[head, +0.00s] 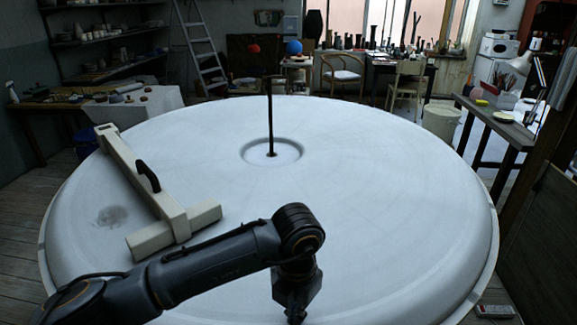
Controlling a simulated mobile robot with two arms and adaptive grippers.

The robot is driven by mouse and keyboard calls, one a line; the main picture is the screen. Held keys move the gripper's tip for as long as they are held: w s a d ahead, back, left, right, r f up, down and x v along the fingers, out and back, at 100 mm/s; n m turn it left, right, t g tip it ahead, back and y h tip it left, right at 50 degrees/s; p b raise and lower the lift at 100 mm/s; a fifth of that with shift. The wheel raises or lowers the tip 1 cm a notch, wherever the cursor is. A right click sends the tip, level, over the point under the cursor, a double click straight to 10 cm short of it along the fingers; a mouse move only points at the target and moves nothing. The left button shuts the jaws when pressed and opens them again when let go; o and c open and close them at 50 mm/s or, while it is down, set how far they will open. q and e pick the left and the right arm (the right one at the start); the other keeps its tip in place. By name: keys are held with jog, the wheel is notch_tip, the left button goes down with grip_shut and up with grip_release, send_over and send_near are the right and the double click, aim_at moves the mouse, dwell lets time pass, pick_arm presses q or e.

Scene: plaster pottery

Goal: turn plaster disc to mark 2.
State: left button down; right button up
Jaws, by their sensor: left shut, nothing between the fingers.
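The plaster disc (400,200) is very large, round and pale, and fills the middle of the head view. A round recess (287,152) lies at its centre, and a thin dark rod (269,120) stands up from it. A dark grey smudge (112,216) shows on the disc's left part. No numbered mark can be made out. My left gripper (296,315) points down over the near part of the disc, shut and empty. Its tips are at the picture's bottom edge, and I cannot tell whether they touch the plaster. My right gripper is out of view.
A pale T-shaped beam (150,200) with a dark curved handle (148,176) lies across the disc's left side. A workbench (500,122) stands at right, a white bucket (440,120) behind the disc, and a ladder (200,45) at back left. The disc's right half is clear.

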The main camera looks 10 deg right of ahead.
aim_at(335, 315)
pick_arm(q)
jog(key=shift+a+f, duration=0.25)
jog(key=shift+d+b, duration=0.55)
jog(key=shift+d, duration=0.35)
jog(key=shift+s+d+f+b, duration=0.15)
jog(key=shift+d+b, duration=0.5)
jog(key=shift+d, duration=1.25)
jog(key=shift+s+d+r+b, duration=0.1)
jog(key=shift+d+b, duration=0.5)
jog(key=shift+d, duration=1.25)
jog(key=shift+a, duration=0.45)
jog(key=shift+w+d+r+p, duration=0.15)
jog(key=shift+d+r+p, duration=0.1)
jog(key=shift+r, duration=0.2)
jog(key=shift+w+d+r+p, duration=0.1)
jog(key=shift+r+p, duration=0.1)
jog(key=shift+r, duration=0.25)
jog(key=shift+s+a+r+p, duration=0.15)
jog(key=shift+r+p, duration=0.2)
jog(key=shift+r, duration=0.55)
jog(key=shift+r+p, duration=0.8)
jog(key=shift+r, duration=1.1)
